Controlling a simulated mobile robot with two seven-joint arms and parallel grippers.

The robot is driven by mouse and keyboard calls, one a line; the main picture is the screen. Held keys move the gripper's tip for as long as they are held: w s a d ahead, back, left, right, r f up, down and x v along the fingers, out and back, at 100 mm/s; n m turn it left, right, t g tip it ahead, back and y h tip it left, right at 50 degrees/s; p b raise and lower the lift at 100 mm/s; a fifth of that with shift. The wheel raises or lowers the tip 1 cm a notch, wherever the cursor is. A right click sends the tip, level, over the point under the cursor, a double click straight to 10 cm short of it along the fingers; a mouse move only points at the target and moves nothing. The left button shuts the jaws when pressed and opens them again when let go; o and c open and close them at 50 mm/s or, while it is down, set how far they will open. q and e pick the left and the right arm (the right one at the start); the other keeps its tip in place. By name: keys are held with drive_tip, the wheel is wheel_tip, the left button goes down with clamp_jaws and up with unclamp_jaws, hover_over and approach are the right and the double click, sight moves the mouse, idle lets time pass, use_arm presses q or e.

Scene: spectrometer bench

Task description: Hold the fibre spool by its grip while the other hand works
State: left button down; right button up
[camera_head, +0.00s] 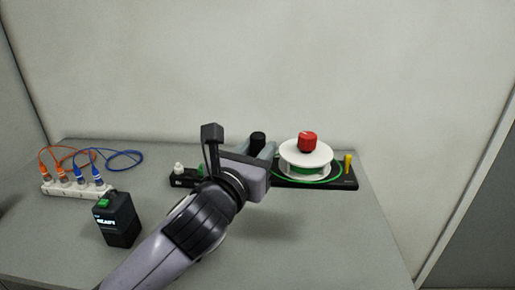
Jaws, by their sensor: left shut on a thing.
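The fibre spool (292,160) is a white reel wound with green fibre, with a red knob (307,141) on top. It sits at the right of a long black base (345,183). My left gripper (258,150) reaches in from the lower left, at the middle of the base. It is shut around a black upright grip (258,138), whose top shows above the fingers, left of the reel. The gripper body hides the grip's lower part and the middle of the base. My right gripper is not in view.
A yellow peg (348,163) stands at the base's right end, a white-topped part (179,168) at its left end. A white socket strip (62,189) with orange and blue cables and a black box (119,222) with a green top are at left. The front right table is clear.

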use_arm(q)
drive_tip(key=shift+f+b, duration=3.8)
drive_tip(key=shift+f, duration=3.45)
drive_tip(key=shift+f+b, duration=1.3)
drive_tip(key=shift+f, duration=0.9)
